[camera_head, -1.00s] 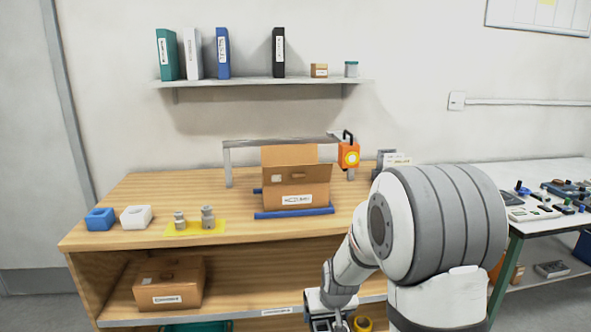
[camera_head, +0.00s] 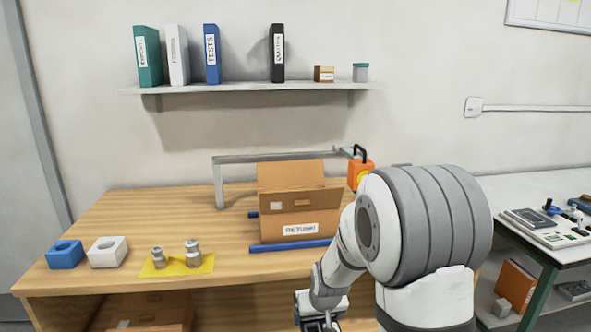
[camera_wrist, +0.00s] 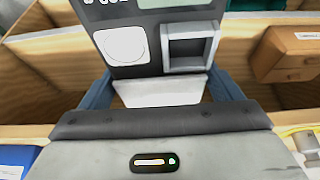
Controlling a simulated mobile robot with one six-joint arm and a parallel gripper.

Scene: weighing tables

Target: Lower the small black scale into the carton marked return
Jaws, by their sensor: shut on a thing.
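The open carton marked RETURN (camera_head: 298,222) stands upright on the wooden table, its back flap raised; its inside is hidden from the head view. My gripper (camera_head: 318,322) is low at the bottom edge of the head view, in front of the table and below the carton, with its fingertips cut off. In the wrist view my gripper (camera_wrist: 160,88) is shut on the small black scale (camera_wrist: 122,71), which has a pale square plate and a grey-framed recess. The scale is cut off by the top edge and does not show in the head view.
Blue rails (camera_head: 291,245) lie at the carton's base, and a grey frame (camera_head: 270,157) stands behind it. An orange device (camera_head: 358,174) is at its right. Weights on a yellow mat (camera_head: 205,267) and blue (camera_head: 66,255) and white blocks (camera_head: 107,252) stand left.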

